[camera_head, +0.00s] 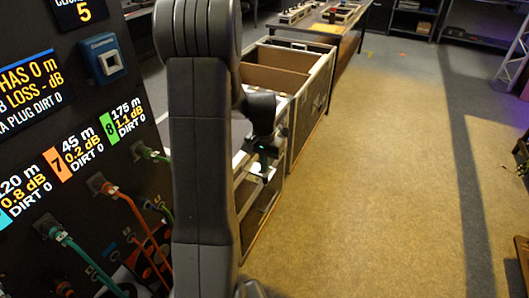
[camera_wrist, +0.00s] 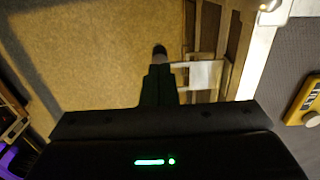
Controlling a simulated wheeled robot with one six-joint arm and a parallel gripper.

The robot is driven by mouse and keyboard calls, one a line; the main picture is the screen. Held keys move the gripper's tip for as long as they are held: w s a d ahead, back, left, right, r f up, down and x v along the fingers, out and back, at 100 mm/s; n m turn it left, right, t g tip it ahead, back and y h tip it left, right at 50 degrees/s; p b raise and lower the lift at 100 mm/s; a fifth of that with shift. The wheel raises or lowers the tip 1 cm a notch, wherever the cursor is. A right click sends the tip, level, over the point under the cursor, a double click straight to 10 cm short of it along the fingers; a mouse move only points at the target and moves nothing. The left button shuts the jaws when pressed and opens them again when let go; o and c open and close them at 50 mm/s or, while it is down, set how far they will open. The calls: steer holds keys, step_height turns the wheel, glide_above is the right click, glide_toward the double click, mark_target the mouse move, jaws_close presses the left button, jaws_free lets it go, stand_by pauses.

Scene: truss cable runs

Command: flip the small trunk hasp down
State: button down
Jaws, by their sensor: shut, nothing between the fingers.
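My gripper (camera_head: 264,150) is at the side of the nearer trunk (camera_head: 262,206) in the head view, partly hidden by my own arm. In the wrist view my gripper (camera_wrist: 159,54) has its fingers together in a dark, narrow shape with nothing between them. A small pale metal plate (camera_wrist: 206,74), which looks like the hasp, stands out from the trunk's edge just right of the fingertips. I cannot tell whether the fingers touch it. The hasp is too small to make out clearly in the head view.
A larger open case (camera_head: 279,77) with brown inner panels stands just behind. A dark panel (camera_head: 75,150) with cables and readouts fills the left. A bench (camera_head: 330,25) stands further back.

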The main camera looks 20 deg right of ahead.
mark_target(267, 176)
steer(key=shift+f, duration=1.05)
steer(key=shift+f, duration=0.1)
steer(key=shift+s+d+f+t+y+b, duration=0.35)
steer(key=shift+f+t+y+b, duration=0.25)
steer(key=shift+b, duration=0.25)
step_height(267, 176, down, 15)
steer(key=w+a+t+y+b, duration=0.2)
steer(key=t+y+b, duration=0.6)
steer(key=b, duration=1.5)
steer(key=shift+w+a+t+y, duration=0.25)
steer(key=shift+w+t+y, duration=0.15)
steer(key=shift+t, duration=0.9)
steer(key=shift+b, duration=0.3)
